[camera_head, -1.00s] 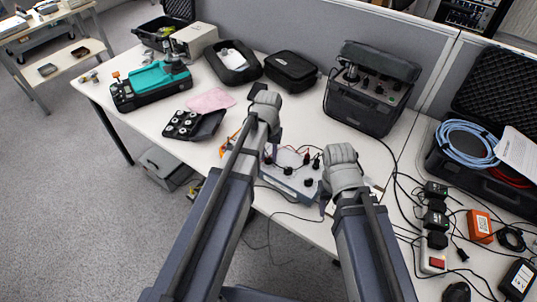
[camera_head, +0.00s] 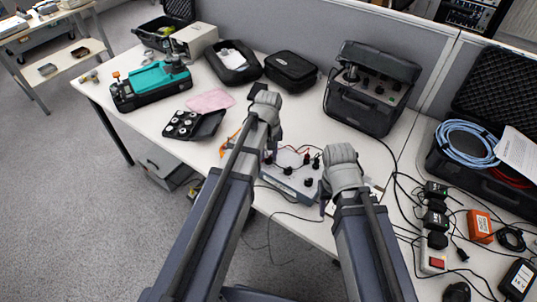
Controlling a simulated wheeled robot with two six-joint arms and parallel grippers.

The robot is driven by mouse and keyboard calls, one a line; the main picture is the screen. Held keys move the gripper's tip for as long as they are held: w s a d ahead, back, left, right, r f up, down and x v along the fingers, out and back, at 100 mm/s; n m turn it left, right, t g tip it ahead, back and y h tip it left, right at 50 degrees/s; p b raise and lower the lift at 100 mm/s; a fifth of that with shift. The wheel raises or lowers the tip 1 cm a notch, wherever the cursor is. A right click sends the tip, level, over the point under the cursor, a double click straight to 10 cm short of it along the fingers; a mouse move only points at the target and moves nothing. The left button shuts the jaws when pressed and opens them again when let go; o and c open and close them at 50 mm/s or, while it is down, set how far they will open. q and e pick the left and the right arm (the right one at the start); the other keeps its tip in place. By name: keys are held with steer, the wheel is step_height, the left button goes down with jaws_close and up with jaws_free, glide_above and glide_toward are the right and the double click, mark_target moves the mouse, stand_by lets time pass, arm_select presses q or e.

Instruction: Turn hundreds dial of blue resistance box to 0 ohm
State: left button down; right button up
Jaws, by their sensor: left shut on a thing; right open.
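The blue resistance box (camera_head: 291,183) lies on the white table between my two arms. Its pale top panel carries several black dials (camera_head: 308,182) and clipped leads at its back edge. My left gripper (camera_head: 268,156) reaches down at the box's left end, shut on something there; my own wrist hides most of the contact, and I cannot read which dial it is. My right gripper (camera_head: 324,205) is open beside the box's right front corner, with no object seen between its fingers. The dial markings are too small to read.
A large black case (camera_head: 362,108) stands behind the box. A black tray (camera_head: 194,125), a pink cloth (camera_head: 210,101) and a teal-and-black device (camera_head: 152,84) lie to the left. Cables and an orange box (camera_head: 479,226) crowd the right side. Thin wires cross the table's front.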

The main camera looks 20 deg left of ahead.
arm_select(q)
steer(key=c, duration=0.6)
jaws_free()
step_height(320, 180, up, 8)
steer(key=p, duration=0.8)
arm_select(e)
step_height(320, 180, up, 8)
arm_select(q)
steer(key=shift+f, duration=0.15)
arm_select(e)
steer(key=shift+f, duration=0.1)
arm_select(q)
steer(key=s+d+m, duration=0.3)
steer(key=s, duration=0.2)
steer(key=s+d+m, duration=0.3)
steer(key=s+d, duration=0.1)
steer(key=s, duration=0.1)
steer(key=s+d+m+y, duration=0.1)
steer(key=s+d+m, duration=0.2)
steer(key=s, duration=0.2)
steer(key=shift+d, duration=0.3)
